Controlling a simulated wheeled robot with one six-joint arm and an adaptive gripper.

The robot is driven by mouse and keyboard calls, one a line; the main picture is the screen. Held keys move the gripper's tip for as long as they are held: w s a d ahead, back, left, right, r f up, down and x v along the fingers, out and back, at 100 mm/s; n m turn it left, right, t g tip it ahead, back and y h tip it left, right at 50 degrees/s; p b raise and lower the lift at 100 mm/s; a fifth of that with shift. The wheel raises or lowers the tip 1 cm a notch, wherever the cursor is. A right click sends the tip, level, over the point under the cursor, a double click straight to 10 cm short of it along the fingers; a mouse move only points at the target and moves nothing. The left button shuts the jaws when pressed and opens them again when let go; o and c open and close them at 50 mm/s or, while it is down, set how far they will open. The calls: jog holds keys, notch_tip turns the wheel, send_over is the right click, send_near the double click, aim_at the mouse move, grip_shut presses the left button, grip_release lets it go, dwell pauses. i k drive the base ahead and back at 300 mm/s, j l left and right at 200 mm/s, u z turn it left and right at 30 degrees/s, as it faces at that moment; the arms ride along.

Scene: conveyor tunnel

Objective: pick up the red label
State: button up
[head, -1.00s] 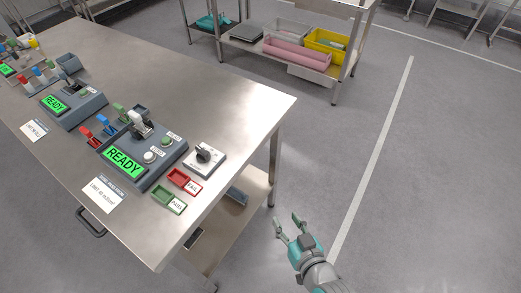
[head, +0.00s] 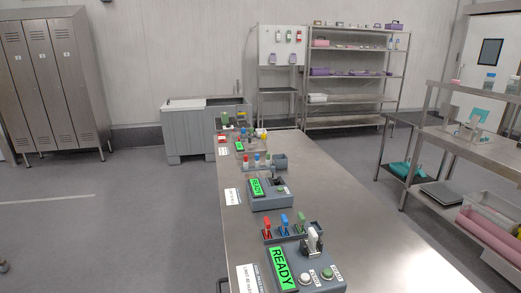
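I cannot make out a thing that is clearly a red label. Red things in the head view are a small upright red piece (head: 267,228) in a rack beside blue and green ones on the steel table (head: 340,215), and a smaller red piece (head: 244,160) in a rack farther back. A small red item (head: 222,139) sits near the table's far end. Red and green tags (head: 299,36) hang on the white wall panel, too small to read. My gripper is not in view.
Grey devices with green READY screens (head: 284,268) stand along the table. A shelving rack (head: 355,96) and a grey cabinet (head: 188,132) are at the back. Lockers (head: 58,85) stand at left. A steel bench (head: 490,150) is at right.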

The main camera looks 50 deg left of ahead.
aim_at(221, 137)
jog(key=j+u, duration=0.2)
jog(key=u, duration=1.35)
jog(key=i+u, duration=0.25)
jog(key=i, duration=0.15)
